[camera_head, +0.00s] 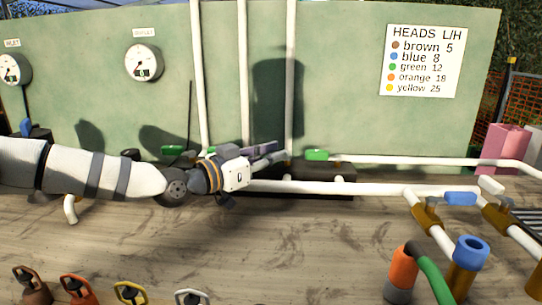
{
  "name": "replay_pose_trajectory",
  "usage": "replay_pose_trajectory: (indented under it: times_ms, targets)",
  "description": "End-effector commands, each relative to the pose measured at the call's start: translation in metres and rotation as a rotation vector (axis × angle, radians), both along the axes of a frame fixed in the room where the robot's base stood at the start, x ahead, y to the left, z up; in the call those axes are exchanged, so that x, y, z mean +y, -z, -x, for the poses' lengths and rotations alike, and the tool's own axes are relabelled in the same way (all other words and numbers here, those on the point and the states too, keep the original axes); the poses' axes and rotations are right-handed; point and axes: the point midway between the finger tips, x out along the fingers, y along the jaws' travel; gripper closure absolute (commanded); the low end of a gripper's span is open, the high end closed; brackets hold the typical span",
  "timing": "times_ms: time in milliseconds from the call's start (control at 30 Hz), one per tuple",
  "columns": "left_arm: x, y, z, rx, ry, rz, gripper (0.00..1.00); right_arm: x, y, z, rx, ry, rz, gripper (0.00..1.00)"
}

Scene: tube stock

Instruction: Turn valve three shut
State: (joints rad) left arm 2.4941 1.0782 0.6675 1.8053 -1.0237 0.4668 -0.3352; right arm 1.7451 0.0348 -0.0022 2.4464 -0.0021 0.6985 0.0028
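No number that marks valve three is readable. Along the foot of the green panel I see a green valve handle (172,150) at left and another green handle (317,155) right of my gripper, above a dark block. A blue handle (461,198) and a white handle (490,185) sit on brass valve bodies at right. My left gripper (272,149) reaches in from the left, its fingers pointing right near the pipe feet. It is seen edge-on, so its opening and any contact are unclear. The arm hides part of the pipework behind it. My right gripper is out of view.
The green panel (350,60) carries two gauges, vertical white pipes and a heads sign (423,60). A long white pipe (340,188) runs rightward. Several coloured sprinkler-like heads stand at front left. An orange and a blue-topped fitting (470,262) stand at front right. The middle foreground is bare.

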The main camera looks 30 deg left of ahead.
Motion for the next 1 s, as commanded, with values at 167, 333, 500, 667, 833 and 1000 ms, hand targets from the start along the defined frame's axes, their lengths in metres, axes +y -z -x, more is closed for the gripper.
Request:
replay_pose_trajectory:
  times_ms: [167,333,500,667,833,1000]
  targets:
    - [0.0,-0.001,0.0,-0.003,-0.001,0.0,0.65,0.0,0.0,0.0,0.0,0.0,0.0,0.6]
    - [0.0,-0.001,0.0,-0.001,0.0,-0.001,0.65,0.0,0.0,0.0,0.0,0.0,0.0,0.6]
    - [0.01,-0.002,0.019,-0.003,-0.004,0.002,0.65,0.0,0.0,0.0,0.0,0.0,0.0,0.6]
    - [0.028,-0.003,0.062,-0.006,-0.005,0.01,0.65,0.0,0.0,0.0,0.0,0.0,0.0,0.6]
    - [0.039,0.001,0.091,0.003,-0.005,0.011,0.65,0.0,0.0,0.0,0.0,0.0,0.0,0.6]
    - [0.046,0.0,0.106,0.001,-0.003,0.006,0.65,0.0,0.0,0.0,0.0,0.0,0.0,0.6]
